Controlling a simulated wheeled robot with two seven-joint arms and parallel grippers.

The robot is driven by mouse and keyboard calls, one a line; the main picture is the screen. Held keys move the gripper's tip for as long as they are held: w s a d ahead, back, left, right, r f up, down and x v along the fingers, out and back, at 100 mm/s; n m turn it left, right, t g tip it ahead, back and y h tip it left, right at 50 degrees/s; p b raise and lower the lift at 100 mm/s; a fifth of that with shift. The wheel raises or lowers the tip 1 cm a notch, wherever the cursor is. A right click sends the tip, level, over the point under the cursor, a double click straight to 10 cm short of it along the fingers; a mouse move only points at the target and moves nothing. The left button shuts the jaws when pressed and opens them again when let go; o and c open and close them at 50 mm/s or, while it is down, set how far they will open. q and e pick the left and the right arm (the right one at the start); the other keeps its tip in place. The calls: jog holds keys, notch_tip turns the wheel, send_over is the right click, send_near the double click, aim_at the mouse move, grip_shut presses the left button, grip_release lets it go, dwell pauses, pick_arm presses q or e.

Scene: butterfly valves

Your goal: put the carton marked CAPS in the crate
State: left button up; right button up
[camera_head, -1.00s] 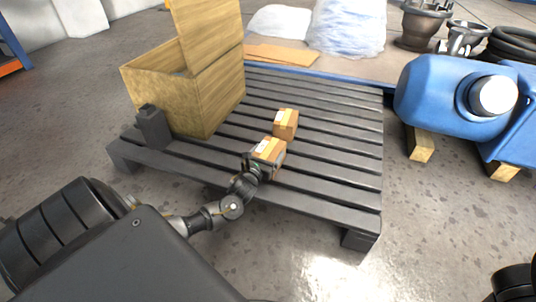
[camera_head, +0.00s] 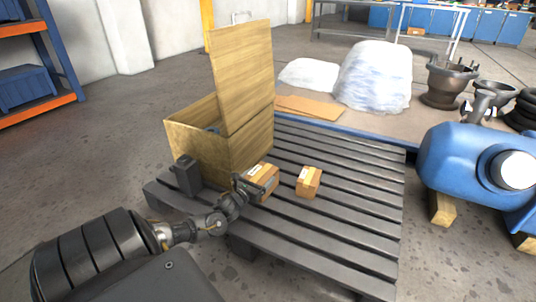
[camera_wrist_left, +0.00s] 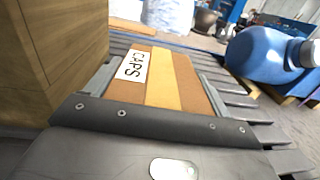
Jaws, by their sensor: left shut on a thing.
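The carton marked CAPS (camera_wrist_left: 150,82) lies between the fingers of my left gripper (camera_wrist_left: 155,95), with its label and yellow tape facing the wrist camera. In the head view, my left gripper (camera_head: 254,186) is shut on this carton (camera_head: 265,175), close to the right side of the wooden crate (camera_head: 197,152). I cannot tell how far the carton is above the pallet. The crate stands open at the pallet's left end, with a tall panel upright on its right side. The crate's wall (camera_wrist_left: 55,50) fills the left of the wrist view. My right gripper is not in view.
A second carton (camera_head: 309,182) sits on the dark slatted pallet (camera_head: 350,215), right of the held one. A dark block (camera_head: 187,175) stands by the crate's front. A blue machine (camera_head: 460,160) is at the right. The pallet's right part is clear.

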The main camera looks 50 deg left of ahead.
pick_arm(q)
jog(key=shift+a+r, duration=0.15)
jog(key=shift+a, duration=0.1)
